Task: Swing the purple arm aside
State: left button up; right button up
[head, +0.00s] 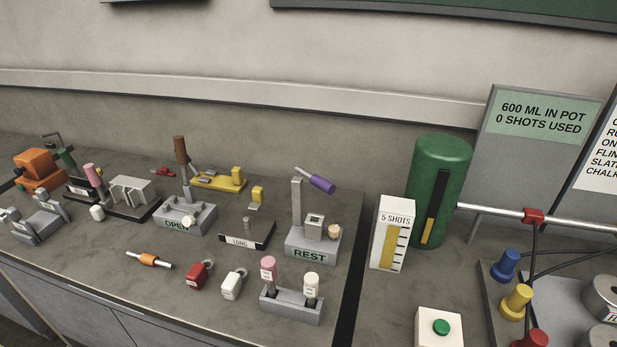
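The purple arm (315,180) is a short purple cylinder on a thin grey rod. It sits near the top of an upright grey post (296,207) and slants down to the right. The post rises from a grey base labelled REST (310,252), which also carries a small square block (314,221) and a beige knob (334,231). The purple arm is above and behind these, with open air around it. Neither of my grippers shows in the head view.
A grey holder with pink and cream pegs (291,302) stands in front. Red (197,276) and white (232,285) padlocks lie to its left. The OPEN fixture (184,217) is further left. A 5 SHOTS box (392,233) and green tank (438,190) stand right.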

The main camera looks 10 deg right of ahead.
aim_at(322, 184)
jog(key=j+z, duration=0.4)
jog(key=i+j+z, duration=0.1)
jog(key=j+z, duration=0.5)
jog(key=z, duration=0.15)
